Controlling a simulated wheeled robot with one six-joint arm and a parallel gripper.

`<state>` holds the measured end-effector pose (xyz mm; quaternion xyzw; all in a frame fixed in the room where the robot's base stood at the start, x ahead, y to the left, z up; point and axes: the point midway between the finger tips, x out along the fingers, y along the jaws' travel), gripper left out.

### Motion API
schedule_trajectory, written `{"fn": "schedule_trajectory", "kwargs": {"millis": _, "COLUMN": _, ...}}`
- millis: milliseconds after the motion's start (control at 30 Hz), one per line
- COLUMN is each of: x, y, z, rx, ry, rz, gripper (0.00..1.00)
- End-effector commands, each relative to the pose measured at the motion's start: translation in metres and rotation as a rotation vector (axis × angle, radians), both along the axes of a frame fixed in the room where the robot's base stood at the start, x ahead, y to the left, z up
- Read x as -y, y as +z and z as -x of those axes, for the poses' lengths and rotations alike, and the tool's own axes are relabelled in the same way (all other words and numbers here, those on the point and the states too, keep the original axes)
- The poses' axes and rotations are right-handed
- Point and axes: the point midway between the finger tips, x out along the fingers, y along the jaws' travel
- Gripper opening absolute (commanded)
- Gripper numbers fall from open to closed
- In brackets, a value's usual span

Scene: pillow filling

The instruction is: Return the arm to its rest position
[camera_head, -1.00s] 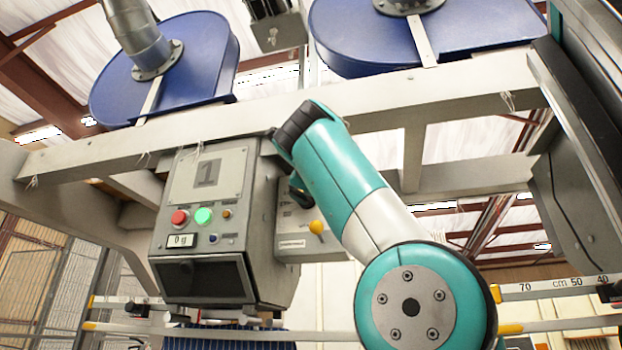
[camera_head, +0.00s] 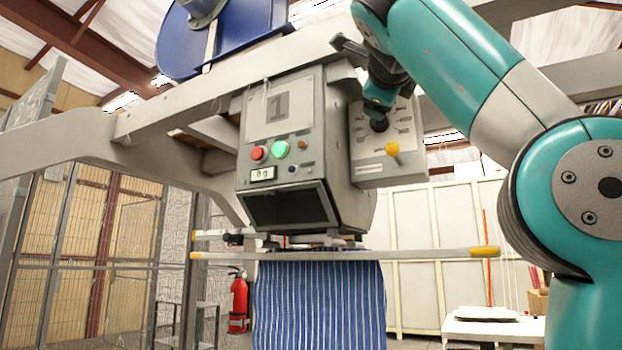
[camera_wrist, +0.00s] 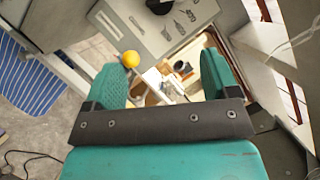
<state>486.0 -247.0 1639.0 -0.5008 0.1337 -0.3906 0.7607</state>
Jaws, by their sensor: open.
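My arm is bent, with its teal elbow joint at the right of the head view. My gripper (camera_head: 380,98) points down in front of the side control panel (camera_head: 372,150) of filling machine 1; it is small and partly hidden there. In the wrist view my gripper (camera_wrist: 168,72) is open, with two teal fingers apart and nothing held between them. A yellow-knobbed lever (camera_head: 392,149) stands on the side panel below the gripper. Its yellow ball (camera_wrist: 131,58) shows close to the left finger; whether they touch I cannot tell.
A grey beam (camera_head: 150,115) crosses above. A white table (camera_head: 490,328) and fire extinguisher (camera_head: 238,302) stand behind. A wire fence (camera_head: 110,230) is at the left.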

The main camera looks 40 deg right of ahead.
Motion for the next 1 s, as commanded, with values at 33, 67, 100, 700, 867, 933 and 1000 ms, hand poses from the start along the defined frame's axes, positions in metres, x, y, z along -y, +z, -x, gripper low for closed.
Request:
{"fn": "schedule_trajectory", "kwargs": {"millis": 33, "x": 0.000, "y": 0.000, "z": 0.000, "rx": 0.000, "ry": 0.000, "rz": 0.000, "gripper": 0.81}}
{"fn": "schedule_trajectory", "kwargs": {"millis": 67, "x": 0.000, "y": 0.000, "z": 0.000, "rx": 0.000, "ry": 0.000, "rz": 0.000, "gripper": 0.81}}
{"fn": "schedule_trajectory", "kwargs": {"millis": 100, "x": 0.000, "y": 0.000, "z": 0.000, "rx": 0.000, "ry": 0.000, "rz": 0.000, "gripper": 0.81}}
{"fn": "schedule_trajectory", "kwargs": {"millis": 700, "x": -0.173, "y": -0.145, "z": -0.166, "rx": -0.851, "ry": 0.570, "rz": 0.992, "gripper": 0.81}}
{"fn": "schedule_trajectory", "kwargs": {"millis": 867, "x": -0.225, "y": -0.264, "z": -0.162, "rx": -1.098, "ry": 0.891, "rz": 1.325, "gripper": 0.81}}
{"fn": "schedule_trajectory", "kwargs": {"millis": 933, "x": -0.242, "y": -0.315, "z": -0.146, "rx": -1.179, "ry": 1.048, "rz": 1.454, "gripper": 0.81}}
{"fn": "schedule_trajectory", "kwargs": {"millis": 1000, "x": -0.256, "y": -0.365, "z": -0.121, "rx": -1.234, "ry": 1.218, "rz": 1.573, "gripper": 0.81}}
